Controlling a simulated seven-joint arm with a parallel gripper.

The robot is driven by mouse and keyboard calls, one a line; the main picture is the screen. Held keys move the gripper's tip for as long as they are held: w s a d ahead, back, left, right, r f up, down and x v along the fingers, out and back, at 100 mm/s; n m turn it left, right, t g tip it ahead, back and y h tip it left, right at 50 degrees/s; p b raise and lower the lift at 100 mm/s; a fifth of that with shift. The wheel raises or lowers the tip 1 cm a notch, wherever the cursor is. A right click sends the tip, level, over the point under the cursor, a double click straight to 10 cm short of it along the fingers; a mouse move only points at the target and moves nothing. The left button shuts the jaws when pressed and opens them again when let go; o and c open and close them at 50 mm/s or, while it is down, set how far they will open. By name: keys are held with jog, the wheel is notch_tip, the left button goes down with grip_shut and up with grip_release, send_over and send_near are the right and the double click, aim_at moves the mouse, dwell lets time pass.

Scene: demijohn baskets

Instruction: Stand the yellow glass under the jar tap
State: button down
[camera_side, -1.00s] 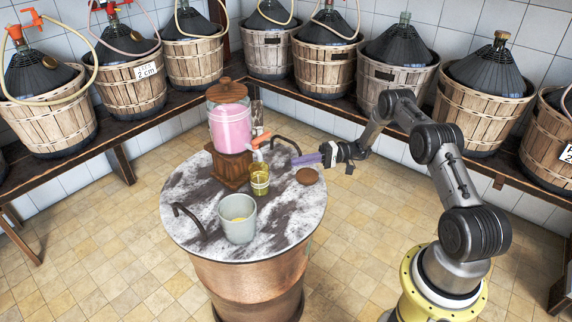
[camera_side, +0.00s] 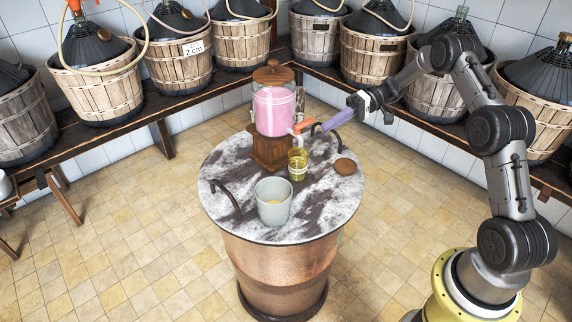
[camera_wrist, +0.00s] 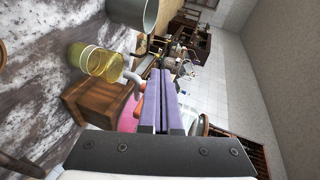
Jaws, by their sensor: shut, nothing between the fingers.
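The yellow glass (camera_side: 298,166) stands upright on the marbled round tabletop, just below the tap's spout in the side view. In the wrist view the glass (camera_wrist: 108,64) has its rim close to the white spout (camera_wrist: 132,77); I cannot tell if they line up exactly. The glass jar (camera_side: 274,112) of pink liquid sits on a wooden stand (camera_side: 270,152), with an orange-handled tap (camera_side: 304,127) on its right. My gripper (camera_side: 325,126), with purple fingers, is shut and empty. It is above the tabletop, right of the tap and higher than the glass; its fingers (camera_wrist: 160,78) show in the wrist view.
A brown disc (camera_side: 345,166) lies at the right. Dark curved handles (camera_side: 226,198) rise at the left and behind the tap. Demijohns in baskets (camera_side: 184,73) line the wall benches.

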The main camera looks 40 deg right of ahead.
jog(key=w+a+f+n+g+h, duration=0.2)
jog(key=a+n+g+h, duration=0.4)
jog(key=a+n+h, duration=0.3)
jog(key=w+a+r+n+t+h, duration=0.2)
jog(key=w+a+r+n+h, duration=0.3)
jog(key=n, duration=0.3)
send_near(292, 176)
jog(key=a+f, duration=0.1)
jog(key=a, duration=0.1)
jog(key=w+a+f, duration=0.1)
jog(key=f, duration=0.1)
jog(key=a+f, duration=0.1)
jog(key=a, duration=0.1)
jog(key=shift+w+a+f, duration=0.3)
jog(key=shift+w+f, duration=0.05)
jog(key=d, duration=0.3)
jog(key=shift+s+f, duration=0.25)
jog(key=shift+f, duration=0.05)
jog(key=shift+s+d, duration=0.15)
jog(key=shift+d, duration=0.35)
jog(key=shift+s+d, duration=0.2)
jog(key=shift+d, duration=0.75)
